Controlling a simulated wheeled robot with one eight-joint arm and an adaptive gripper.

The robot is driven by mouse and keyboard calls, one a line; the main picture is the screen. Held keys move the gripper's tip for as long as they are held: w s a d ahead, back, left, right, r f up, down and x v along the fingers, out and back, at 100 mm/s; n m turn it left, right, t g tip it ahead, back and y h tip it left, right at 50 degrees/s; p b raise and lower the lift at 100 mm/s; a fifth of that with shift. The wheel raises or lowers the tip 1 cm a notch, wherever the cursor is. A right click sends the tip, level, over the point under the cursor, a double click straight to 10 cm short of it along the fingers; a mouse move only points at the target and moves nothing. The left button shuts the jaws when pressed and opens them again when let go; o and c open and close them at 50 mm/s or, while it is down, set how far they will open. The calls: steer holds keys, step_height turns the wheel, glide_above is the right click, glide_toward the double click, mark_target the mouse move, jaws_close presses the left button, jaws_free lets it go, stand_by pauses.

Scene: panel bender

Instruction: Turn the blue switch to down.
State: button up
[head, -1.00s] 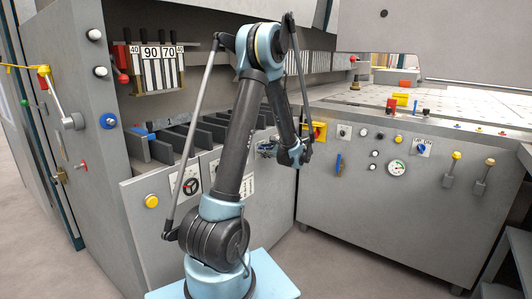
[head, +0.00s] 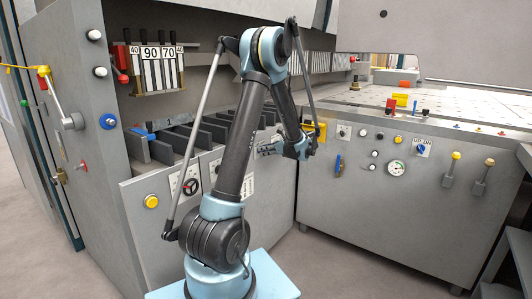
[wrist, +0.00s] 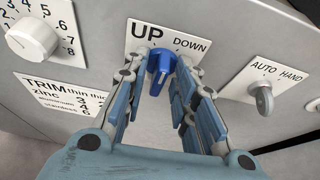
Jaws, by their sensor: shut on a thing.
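The blue switch (wrist: 160,66) sits on a white plate (wrist: 140,32) marked UP and DOWN in the wrist view. Its grip stands nearly upright in the picture, its top leaning slightly right, below the gap between the two words. My gripper (wrist: 163,62) is shut on the switch, one finger on each side of it. In the head view my gripper (head: 266,150) reaches left to the front of the left cabinet, and the switch there is hidden behind it.
A numbered white dial (wrist: 33,38) and a TRIM plate (wrist: 66,95) are left of the switch. A grey AUTO/HAND switch (wrist: 264,93) is to the right. Another blue knob (head: 421,149) is on the right panel.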

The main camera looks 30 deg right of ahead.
steer(key=shift+w+d+m+g+y, duration=0.15)
steer(key=shift+m+y, duration=0.25)
steer(key=shift+m, duration=0.2)
steer(key=shift+w+d+m+g+y, duration=0.15)
steer(key=shift+m+y, duration=0.25)
steer(key=shift+m, duration=0.2)
jaws_close()
steer(key=shift+s+m+y, duration=0.1)
steer(key=shift+m+y, duration=0.5)
steer(key=shift+m, duration=0.3)
steer(key=shift+a, duration=0.1)
